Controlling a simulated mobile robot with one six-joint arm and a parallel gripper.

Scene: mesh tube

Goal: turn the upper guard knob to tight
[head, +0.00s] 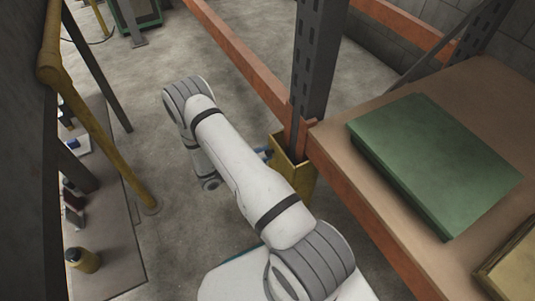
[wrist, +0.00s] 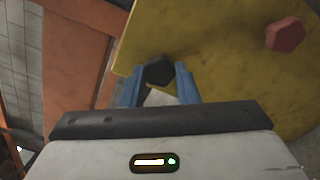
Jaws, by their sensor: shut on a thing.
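A yellow guard plate (wrist: 215,50) fills the upper right of the wrist view, and a yellow guard (head: 303,178) also shows low at the rack post in the head view. A dark, faceted knob (wrist: 158,71) on the plate is between the blue fingertips of my gripper (wrist: 158,76), which is shut on it. A red knob (wrist: 286,35) sits on the same plate, apart from the fingers. I cannot tell from these views which knob is the upper one. In the head view my arm hides most of my gripper; a bit of blue finger shows beside the guard.
The dark rack post (head: 320,60) stands close by with orange beams (head: 243,68). A shelf at right holds a green box (head: 435,155). At left are a yellow rail (head: 100,115) and a bench with a yellow container (head: 82,260). The concrete floor between is mostly clear.

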